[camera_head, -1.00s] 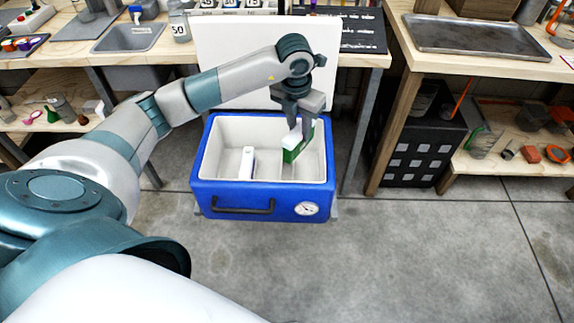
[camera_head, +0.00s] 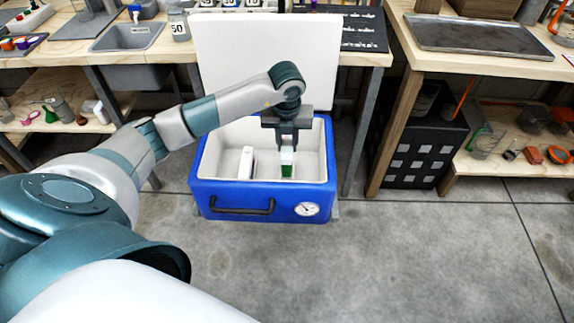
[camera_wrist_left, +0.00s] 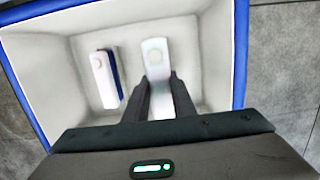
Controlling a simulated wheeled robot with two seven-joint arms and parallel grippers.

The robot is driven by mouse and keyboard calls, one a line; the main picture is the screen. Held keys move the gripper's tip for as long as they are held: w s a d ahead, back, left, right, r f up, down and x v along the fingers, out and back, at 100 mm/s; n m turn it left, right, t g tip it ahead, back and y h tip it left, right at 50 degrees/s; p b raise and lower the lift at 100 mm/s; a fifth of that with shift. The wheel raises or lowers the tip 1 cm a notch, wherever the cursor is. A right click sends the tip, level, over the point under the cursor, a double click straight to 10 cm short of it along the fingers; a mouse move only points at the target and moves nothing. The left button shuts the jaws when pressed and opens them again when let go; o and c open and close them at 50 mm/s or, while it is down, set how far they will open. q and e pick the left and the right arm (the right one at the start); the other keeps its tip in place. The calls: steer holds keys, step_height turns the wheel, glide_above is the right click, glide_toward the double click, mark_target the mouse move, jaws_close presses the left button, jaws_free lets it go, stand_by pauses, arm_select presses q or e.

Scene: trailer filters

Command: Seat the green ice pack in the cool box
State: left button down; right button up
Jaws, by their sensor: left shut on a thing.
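The blue cool box (camera_head: 250,201) stands open on the floor with its white lid up behind it. My left gripper (camera_head: 287,144) reaches down into the right part of the box, shut on the green ice pack (camera_head: 287,170), which is upright with a white top. In the left wrist view the pack's white top (camera_wrist_left: 155,55) shows between the fingers (camera_wrist_left: 160,92); its green side is hidden there. I cannot tell whether its bottom touches the box floor. A second pack, white with a blue side (camera_wrist_left: 105,78), stands to its left, apart from it; it also shows in the head view (camera_head: 246,162).
A wooden bench with a sink (camera_head: 128,37) runs behind the box. A bench with a metal tray (camera_head: 480,37) stands at the right, with a black crate (camera_head: 418,150) below it. The concrete floor in front of the box is clear.

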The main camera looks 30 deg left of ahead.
arm_select(q)
step_height(320, 180, down, 5)
arm_select(e)
steer(key=shift+w+a, duration=0.1)
stand_by(0.3)
arm_select(q)
steer(key=shift+f, duration=1.8)
arm_select(e)
steer(key=shift+a, duration=0.2)
arm_select(q)
steer(key=shift+f+b, duration=0.2)
steer(key=shift+b, duration=0.1)
steer(key=c, duration=1.5)
jaws_free()
arm_select(e)
steer(key=shift+a, duration=0.1)
steer(key=shift+w+t, duration=0.15)
steer(key=shift+t, duration=0.15)
